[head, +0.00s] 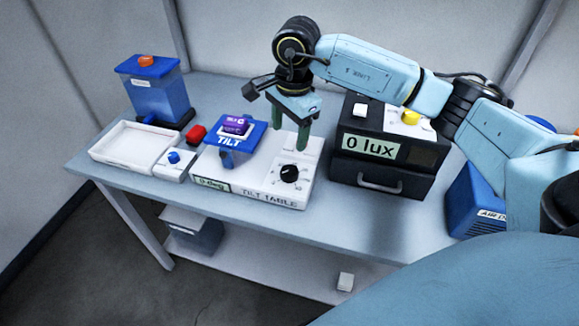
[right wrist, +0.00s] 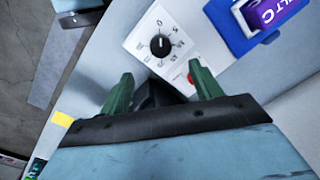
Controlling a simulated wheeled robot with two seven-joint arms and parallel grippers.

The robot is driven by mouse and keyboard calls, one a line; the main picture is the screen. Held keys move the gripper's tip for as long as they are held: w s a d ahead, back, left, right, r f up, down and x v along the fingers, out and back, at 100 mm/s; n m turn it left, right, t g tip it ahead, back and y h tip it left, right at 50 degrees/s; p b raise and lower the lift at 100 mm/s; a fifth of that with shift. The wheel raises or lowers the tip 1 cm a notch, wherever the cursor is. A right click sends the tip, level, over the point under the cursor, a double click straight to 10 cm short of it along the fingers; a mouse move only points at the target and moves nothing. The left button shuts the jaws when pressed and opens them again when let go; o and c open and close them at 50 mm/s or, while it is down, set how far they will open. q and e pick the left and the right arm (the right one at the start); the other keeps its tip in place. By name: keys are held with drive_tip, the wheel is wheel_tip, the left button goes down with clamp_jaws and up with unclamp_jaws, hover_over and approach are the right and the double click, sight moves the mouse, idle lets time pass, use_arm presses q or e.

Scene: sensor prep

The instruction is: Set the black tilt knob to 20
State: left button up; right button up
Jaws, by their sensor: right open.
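The black tilt knob (head: 290,173) sits on a white dial plate at the right end of the white tilt table (head: 262,193). It also shows in the right wrist view (right wrist: 160,45), ringed by printed marks too small to read surely. The table's green display (head: 212,185) appears to read 0 deg. A blue tilt plate (head: 228,140) carries a purple sensor (head: 237,122). My right gripper (head: 289,136) is open and empty, above and behind the knob and apart from it. Its green fingers (right wrist: 160,80) show in the right wrist view. My left gripper is out of view.
A black light box (head: 383,178) reading 0 lux, with a yellow knob (head: 410,117), stands close to the right of the tilt table. A white tray (head: 133,135), blue container (head: 157,95) and red item (head: 196,134) are at left. The table's front strip is clear.

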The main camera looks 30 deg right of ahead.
sight(289, 170)
drive_tip(key=f, duration=1.3)
drive_tip(key=shift+w+d+f, duration=0.1)
drive_tip(key=shift+w+d, duration=0.15)
drive_tip(key=shift+w, duration=0.15)
drive_tip(key=c, duration=1)
